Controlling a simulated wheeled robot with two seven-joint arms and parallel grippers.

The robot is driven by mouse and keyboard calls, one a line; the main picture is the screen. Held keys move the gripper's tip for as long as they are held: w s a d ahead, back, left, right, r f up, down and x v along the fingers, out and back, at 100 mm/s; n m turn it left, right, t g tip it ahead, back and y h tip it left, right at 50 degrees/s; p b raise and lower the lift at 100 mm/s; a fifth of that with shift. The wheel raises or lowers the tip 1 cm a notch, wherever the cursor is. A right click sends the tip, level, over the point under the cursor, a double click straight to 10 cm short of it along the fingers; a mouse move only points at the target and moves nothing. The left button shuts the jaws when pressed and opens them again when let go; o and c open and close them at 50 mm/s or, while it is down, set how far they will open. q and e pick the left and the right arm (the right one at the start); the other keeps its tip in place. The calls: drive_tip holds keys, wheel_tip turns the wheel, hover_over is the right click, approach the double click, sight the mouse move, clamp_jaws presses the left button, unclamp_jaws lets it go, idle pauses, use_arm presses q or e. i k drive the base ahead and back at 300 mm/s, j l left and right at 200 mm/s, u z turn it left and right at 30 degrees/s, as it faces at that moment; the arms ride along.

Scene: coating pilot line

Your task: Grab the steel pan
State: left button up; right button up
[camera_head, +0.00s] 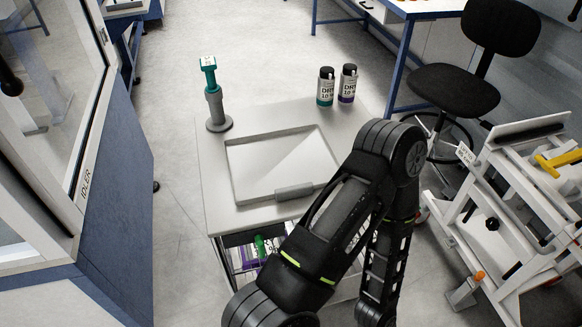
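The steel pan (235,178) is a shallow, rectangular, light grey tray lying flat on top of a small white cart (215,215). It looks empty. A grey grip piece (293,191) sits on its near edge. One of my black arms rises from the bottom of the view, bends at an elbow just right of the pan, and runs back down. It hides part of the cart's right and near side. Neither of my grippers shows, so I see nothing holding the pan.
A teal-topped grey tool (214,100) stands at the cart's far left corner. Two dark-capped bottles (326,87) (347,84) stand at the far right. A blue-sided machine (115,200) is left, a white frame (510,200) and black chair (455,90) right. Floor beyond the cart is clear.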

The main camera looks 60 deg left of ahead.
sight(283, 165)
drive_tip(key=u, duration=0.45)
drive_tip(key=l+u, duration=0.1)
drive_tip(key=u, duration=0.35)
drive_tip(key=i+l+u, duration=0.1)
drive_tip(key=u, duration=0.8)
drive_tip(key=l+u, duration=0.1)
drive_tip(key=u, duration=0.35)
